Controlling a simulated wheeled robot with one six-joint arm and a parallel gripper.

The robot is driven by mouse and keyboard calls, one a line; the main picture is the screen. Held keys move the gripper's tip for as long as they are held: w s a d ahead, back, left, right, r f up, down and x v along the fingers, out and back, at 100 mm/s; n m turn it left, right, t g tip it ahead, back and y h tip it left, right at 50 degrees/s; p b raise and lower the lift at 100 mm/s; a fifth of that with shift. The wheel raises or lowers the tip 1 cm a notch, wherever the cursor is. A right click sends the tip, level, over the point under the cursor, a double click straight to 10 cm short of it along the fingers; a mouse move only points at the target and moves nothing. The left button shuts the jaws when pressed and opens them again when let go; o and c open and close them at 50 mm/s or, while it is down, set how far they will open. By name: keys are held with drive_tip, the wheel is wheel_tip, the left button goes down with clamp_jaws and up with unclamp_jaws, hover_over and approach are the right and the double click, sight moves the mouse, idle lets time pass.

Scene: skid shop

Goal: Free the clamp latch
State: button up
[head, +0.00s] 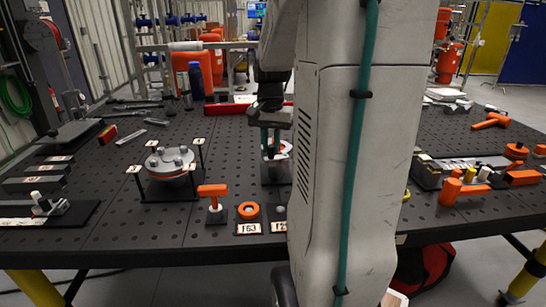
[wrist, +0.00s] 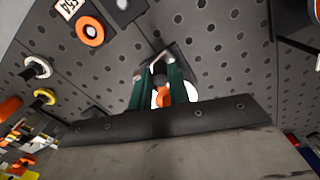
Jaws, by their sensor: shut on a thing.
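My gripper (head: 270,145) reaches down to the perforated table, left of my arm in the head view. In the wrist view its two green fingers (wrist: 158,80) are shut on the clamp latch, a small piece with a dark upper part and an orange part (wrist: 164,95). A white rounded surface shows around the orange part. A grey base plate lies on the table just beyond the fingertips. In the head view a small orange and white part shows beside the fingers, above a dark block. The fingers hide much of the latch, so I cannot tell its angle.
The perforated table (head: 120,235) holds a bolted flange (head: 170,161) on a stand, an orange T-handle (head: 213,193) and an orange ring (head: 248,210) near the front. A blue bottle (head: 196,80) stands behind. Orange parts (head: 467,190) crowd the right side. My arm hides the middle.

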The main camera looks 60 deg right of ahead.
drive_tip(key=shift+s, duration=0.1)
drive_tip(key=shift+s+a, duration=0.2)
drive_tip(key=shift+s, duration=0.3)
idle(0.3)
drive_tip(key=shift+s+a, duration=0.15)
drive_tip(key=shift+s, duration=0.35)
drive_tip(key=shift+s, duration=0.5)
